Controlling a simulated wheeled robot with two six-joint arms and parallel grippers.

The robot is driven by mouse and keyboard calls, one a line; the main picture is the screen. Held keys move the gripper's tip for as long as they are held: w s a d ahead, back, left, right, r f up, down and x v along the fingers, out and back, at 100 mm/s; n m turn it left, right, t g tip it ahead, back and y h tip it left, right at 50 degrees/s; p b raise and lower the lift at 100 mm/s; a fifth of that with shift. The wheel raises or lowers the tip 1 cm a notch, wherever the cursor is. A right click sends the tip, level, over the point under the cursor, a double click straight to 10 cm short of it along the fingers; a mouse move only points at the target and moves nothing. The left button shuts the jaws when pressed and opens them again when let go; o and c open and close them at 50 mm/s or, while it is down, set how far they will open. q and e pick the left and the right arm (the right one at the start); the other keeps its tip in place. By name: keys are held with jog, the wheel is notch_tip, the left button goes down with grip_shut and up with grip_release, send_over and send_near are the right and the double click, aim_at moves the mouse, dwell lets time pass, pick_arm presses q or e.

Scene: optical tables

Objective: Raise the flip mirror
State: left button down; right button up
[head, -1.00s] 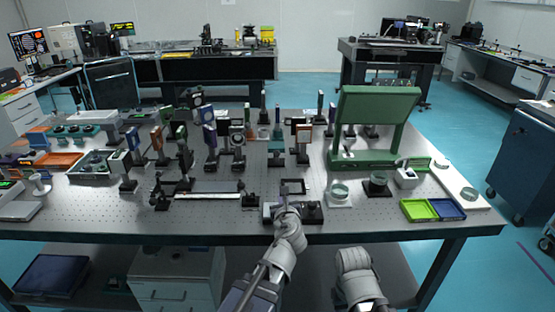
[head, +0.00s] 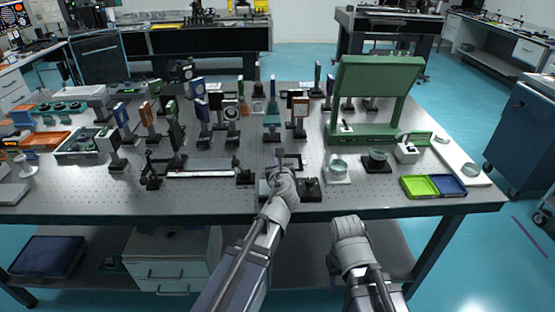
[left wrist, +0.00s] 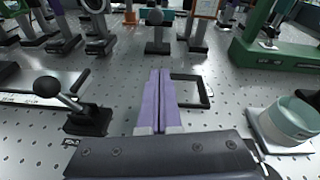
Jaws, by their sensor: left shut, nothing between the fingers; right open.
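The flip mirror appears to be the dark rectangular frame (head: 293,161) lying flat near the table's front edge; it also shows in the left wrist view (left wrist: 206,92). A dark base with a knob (head: 311,189) sits just in front of it. My left gripper (head: 281,155) is shut and empty. In the left wrist view its purple fingers (left wrist: 160,75) lie beside the frame's left side and overlap its edge; I cannot tell whether they touch. My right gripper (head: 347,224) is low in front of the table, apart from everything, its fingers barely visible.
A round greenish dish on a white base (head: 338,168) is to the right. A large green stand (head: 375,95) rises behind it. Several posted optics stand farther back.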

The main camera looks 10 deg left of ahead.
aim_at(272, 123)
pick_arm(q)
jog(key=b+x, duration=0.1)
jog(key=x, duration=0.5)
jog(key=shift+w+f, duration=0.15)
jog(key=r+p, duration=0.1)
jog(key=w+r+p, duration=0.1)
jog(key=a+r+p, duration=0.1)
jog(key=shift+w+a+r+p, duration=0.1)
jog(key=shift+w+r+p, duration=0.2)
jog(key=shift+r, duration=0.1)
